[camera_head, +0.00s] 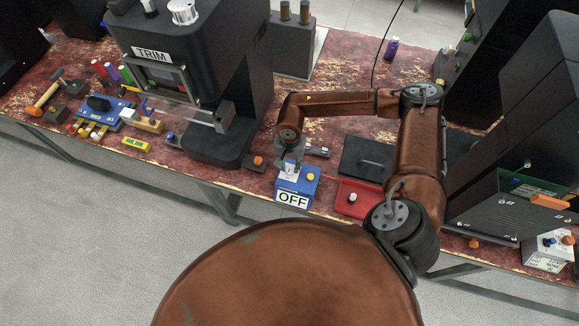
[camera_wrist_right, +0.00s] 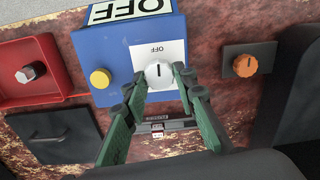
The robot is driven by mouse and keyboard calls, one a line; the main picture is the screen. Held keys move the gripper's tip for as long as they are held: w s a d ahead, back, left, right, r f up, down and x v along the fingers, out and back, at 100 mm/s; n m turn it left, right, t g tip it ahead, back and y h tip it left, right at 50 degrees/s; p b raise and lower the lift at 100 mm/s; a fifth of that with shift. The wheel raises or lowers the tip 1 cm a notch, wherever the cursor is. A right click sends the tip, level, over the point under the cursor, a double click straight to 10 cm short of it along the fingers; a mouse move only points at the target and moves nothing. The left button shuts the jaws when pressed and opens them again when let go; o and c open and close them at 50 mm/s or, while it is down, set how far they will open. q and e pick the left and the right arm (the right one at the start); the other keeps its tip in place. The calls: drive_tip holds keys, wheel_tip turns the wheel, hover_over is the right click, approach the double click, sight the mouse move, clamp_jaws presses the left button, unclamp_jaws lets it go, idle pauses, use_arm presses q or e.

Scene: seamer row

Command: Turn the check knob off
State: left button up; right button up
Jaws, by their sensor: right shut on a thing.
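A blue box (camera_head: 305,189) with a large white OFF plate on its front stands near the table's front edge. In the right wrist view the same box (camera_wrist_right: 112,62) carries a white knob (camera_wrist_right: 158,75) on a white label with small OFF lettering. The knob's dark mark looks lined up towards that lettering. A yellow button (camera_wrist_right: 100,78) sits beside the label. My right gripper (camera_head: 289,170) reaches down onto the box top. In the wrist view its green fingers (camera_wrist_right: 160,76) are shut on the white knob from both sides. The left gripper is out of view.
A red tray (camera_head: 343,207) with a pale knob lies right of the box, a dark plate (camera_head: 375,148) behind it. An orange knob (camera_head: 258,161) sits on a small base to the left. The TRIM machine (camera_head: 195,45) stands left; dark machines (camera_head: 540,120) stand right.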

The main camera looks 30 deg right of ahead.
sight(290, 168)
drive_tip(key=shift+n, duration=0.5)
drive_tip(key=o, duration=1.1)
drive_tip(key=shift+r, duration=0.1)
wheel_tip(290, 168, up, 12)
drive_tip(key=shift+f, duration=0.1)
drive_tip(key=shift+s, duration=0.1)
idle(0.3)
